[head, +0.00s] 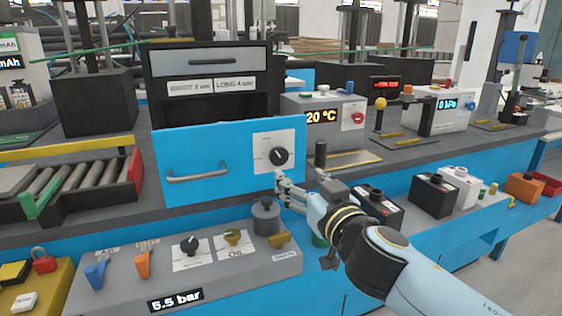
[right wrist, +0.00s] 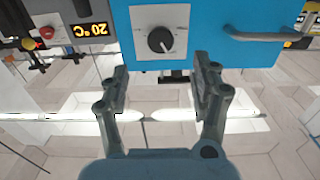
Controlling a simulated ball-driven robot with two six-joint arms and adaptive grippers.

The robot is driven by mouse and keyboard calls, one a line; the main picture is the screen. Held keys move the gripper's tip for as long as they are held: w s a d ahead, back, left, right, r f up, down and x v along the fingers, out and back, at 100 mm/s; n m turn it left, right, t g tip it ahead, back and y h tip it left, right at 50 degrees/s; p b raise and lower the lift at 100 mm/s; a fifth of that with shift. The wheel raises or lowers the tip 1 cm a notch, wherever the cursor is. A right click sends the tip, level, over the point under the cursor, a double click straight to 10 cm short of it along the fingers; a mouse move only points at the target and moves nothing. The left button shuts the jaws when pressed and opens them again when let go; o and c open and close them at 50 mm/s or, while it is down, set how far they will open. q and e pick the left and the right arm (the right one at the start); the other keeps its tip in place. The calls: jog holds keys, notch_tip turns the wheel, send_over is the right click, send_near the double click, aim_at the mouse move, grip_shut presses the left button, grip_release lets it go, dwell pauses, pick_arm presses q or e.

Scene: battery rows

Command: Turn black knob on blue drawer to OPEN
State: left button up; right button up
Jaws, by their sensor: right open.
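The blue drawer (head: 215,185) has a grey bar handle on its left and a white plate on its right. The black knob (head: 279,156) sits on that plate; the plate's lettering is too small to read. In the right wrist view, which is upside down, the knob (right wrist: 160,40) shows a light pointer mark, and the blue drawer (right wrist: 225,20) fills the top. My right gripper (head: 283,181) is just below and in front of the knob, apart from it. In the right wrist view its fingers (right wrist: 161,78) are spread with nothing between them. My left gripper is not in view.
Below the drawer, a grey panel (head: 120,290) carries blue and orange levers, two knobs and a 5.5 bar display. A grey cylinder (head: 265,216) stands close to my right gripper. A box with a 20 °C display (head: 352,102) is right of the drawer.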

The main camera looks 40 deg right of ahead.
aim_at(280, 159)
jog(key=p+x, duration=0.2)
jog(key=x, duration=0.8)
jog(key=shift+w, duration=0.35)
jog(key=c, duration=1.2)
